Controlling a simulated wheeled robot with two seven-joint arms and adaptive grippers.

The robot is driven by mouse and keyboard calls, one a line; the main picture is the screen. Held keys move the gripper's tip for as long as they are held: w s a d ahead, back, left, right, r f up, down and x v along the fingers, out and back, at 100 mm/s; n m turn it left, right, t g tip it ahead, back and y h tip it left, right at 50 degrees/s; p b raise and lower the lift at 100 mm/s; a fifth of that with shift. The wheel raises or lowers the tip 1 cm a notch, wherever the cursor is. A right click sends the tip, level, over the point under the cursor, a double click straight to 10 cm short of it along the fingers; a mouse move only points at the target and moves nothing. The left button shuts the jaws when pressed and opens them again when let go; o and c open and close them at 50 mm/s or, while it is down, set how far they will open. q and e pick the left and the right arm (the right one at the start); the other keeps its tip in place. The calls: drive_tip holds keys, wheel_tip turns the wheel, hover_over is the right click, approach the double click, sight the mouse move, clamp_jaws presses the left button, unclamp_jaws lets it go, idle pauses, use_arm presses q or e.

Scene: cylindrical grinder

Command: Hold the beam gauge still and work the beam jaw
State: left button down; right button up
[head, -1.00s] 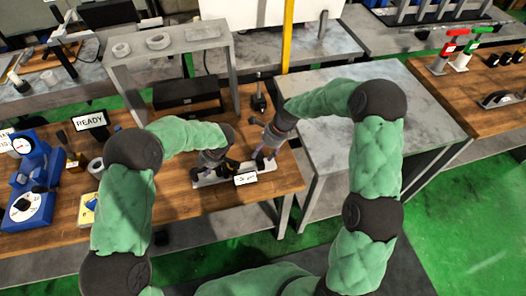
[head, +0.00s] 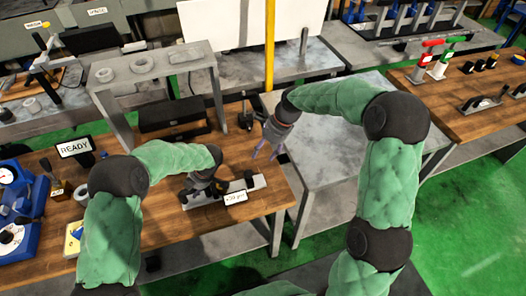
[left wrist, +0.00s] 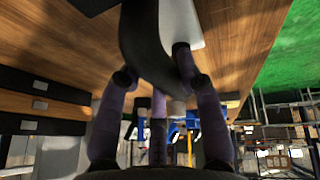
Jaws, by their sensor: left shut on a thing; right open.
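The beam gauge (head: 259,182) lies at the right part of the wooden bench, a pale metal bar with dark parts and a small white label (head: 236,197) in front. My left gripper (head: 200,192) is at its left part, shut on it. In the left wrist view, a dark curved part of the beam gauge (left wrist: 150,45) sits between the purple fingers. The beam jaw cannot be made out clearly. My right gripper (head: 268,150) is open and empty, apart from the gauge, above and behind its right end near the bench's right edge.
A grey stand with rings (head: 145,68) and a black box (head: 172,115) are behind. A small dark post (head: 245,117) stands near my right gripper. A READY sign (head: 75,147) and blue gauges are left. A grey table (head: 330,150) stands right, mostly bare.

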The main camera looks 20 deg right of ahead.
use_arm(q)
drive_tip(key=shift+s+f, duration=0.15)
drive_tip(key=c, duration=0.7)
unclamp_jaws()
drive_tip(key=shift+a, duration=0.1)
drive_tip(key=shift+c, duration=0.2)
drive_tip(key=shift+r, duration=0.25)
drive_tip(key=v, duration=1.1)
drive_tip(key=shift+d+r, duration=0.25)
drive_tip(key=shift+d, duration=0.05)
